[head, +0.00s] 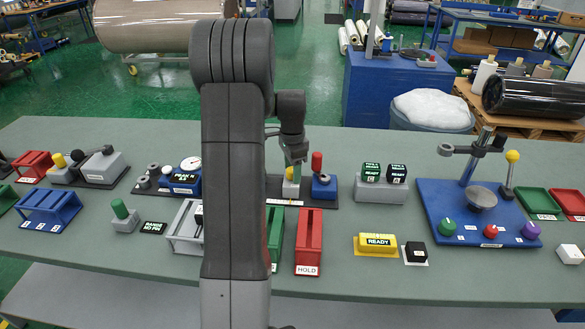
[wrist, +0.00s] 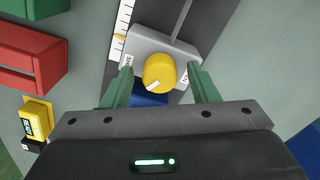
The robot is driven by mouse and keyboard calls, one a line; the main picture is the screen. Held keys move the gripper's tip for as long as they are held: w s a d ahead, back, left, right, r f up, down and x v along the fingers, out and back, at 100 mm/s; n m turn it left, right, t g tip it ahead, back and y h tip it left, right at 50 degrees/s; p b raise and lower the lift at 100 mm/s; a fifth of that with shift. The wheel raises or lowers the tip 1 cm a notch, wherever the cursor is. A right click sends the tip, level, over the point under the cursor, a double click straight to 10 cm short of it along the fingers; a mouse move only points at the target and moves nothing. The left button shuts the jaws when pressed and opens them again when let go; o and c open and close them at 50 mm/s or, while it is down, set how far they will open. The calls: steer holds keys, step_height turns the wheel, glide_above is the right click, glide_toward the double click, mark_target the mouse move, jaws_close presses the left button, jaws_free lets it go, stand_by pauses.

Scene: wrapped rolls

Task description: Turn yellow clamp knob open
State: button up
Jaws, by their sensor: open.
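The yellow clamp knob (wrist: 158,73) sits on a light grey block (wrist: 140,42) in the wrist view. Its white pointer mark is toward the lower left. Small labels flank the knob, too small to read surely. My gripper (wrist: 160,68) is open, with one green finger on each side of the knob and a visible gap on both sides. In the head view the yellow knob (head: 289,173) shows just below my gripper (head: 294,158), partly hidden by it. I cannot tell the exact height of the fingers over the knob.
A blue block with a red knob (head: 318,162) stands right of the clamp. Red (head: 309,240) and green (head: 274,235) racks stand nearer, and a yellow READY block (head: 376,244) lies nearer right. A blue fixture (head: 430,195) is farther right. My arm hides part of the table.

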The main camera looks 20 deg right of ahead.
steer(key=c, duration=1)
steer(key=shift+n, duration=0.4)
steer(key=n, duration=0.4)
steer(key=shift+n, duration=0.3)
steer(key=n, duration=0.4)
steer(key=shift+n, duration=0.3)
steer(key=n, duration=0.7)
steer(key=shift+w, duration=0.1)
steer(key=n, duration=0.7)
steer(key=shift+a+r, duration=0.1)
